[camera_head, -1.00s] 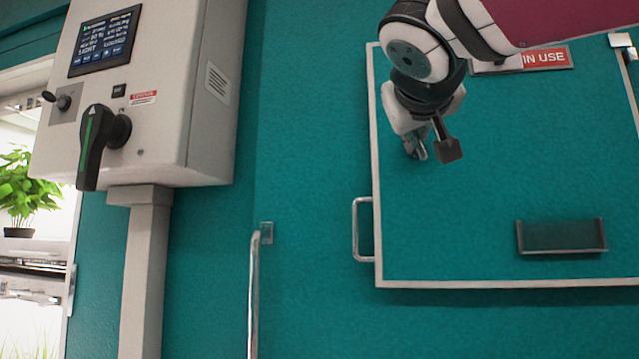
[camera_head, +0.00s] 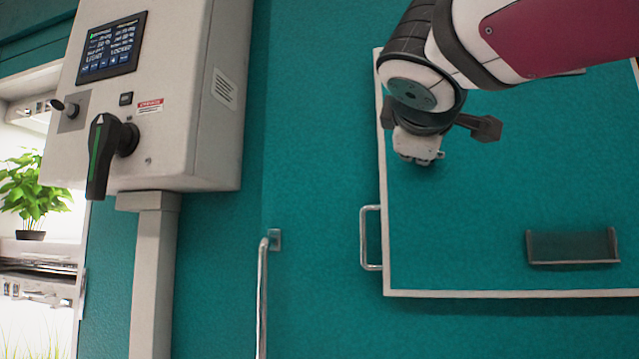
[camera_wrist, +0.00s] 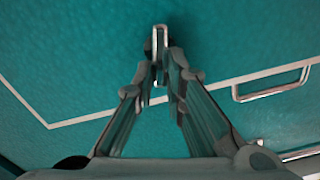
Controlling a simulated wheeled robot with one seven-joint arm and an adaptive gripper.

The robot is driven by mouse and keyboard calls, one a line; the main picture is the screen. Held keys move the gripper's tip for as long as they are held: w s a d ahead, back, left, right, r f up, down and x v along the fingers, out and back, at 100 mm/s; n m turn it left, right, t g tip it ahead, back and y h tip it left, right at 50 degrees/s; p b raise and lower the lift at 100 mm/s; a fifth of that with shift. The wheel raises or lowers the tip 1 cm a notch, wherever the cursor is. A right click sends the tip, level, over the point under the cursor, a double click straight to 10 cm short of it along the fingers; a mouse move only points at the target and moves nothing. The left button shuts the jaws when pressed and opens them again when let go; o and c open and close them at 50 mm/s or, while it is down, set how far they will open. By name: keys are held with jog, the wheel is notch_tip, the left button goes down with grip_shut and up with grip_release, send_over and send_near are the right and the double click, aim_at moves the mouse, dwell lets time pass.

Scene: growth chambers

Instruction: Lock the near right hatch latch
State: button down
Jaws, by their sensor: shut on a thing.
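The teal hatch panel (camera_head: 470,230) has a pale frame and fills the right of the head view. My gripper (camera_head: 420,158) is at the upper left part of this panel, partly hidden by my own wrist. In the wrist view, my gripper (camera_wrist: 160,75) has its fingertips closed on a small chrome latch lever (camera_wrist: 160,42), one finger on each side. The lever stands out from the teal surface and points roughly along the fingers' line. The latch's base is mostly hidden behind the fingertips.
A chrome handle (camera_head: 369,238) sits on the hatch's left edge, and a shallow holder (camera_head: 573,248) lower right. A vertical rail (camera_head: 262,300) stands left of the hatch. A control box (camera_head: 160,110) with a black rotary handle (camera_head: 101,155) is farther left.

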jog(key=shift+f+n+p, duration=0.2)
jog(key=shift+n+p, duration=0.25)
jog(key=shift+n, duration=1.25)
jog(key=c, duration=1.6)
grip_release()
jog(key=shift+c, duration=0.2)
jog(key=v, duration=1.2)
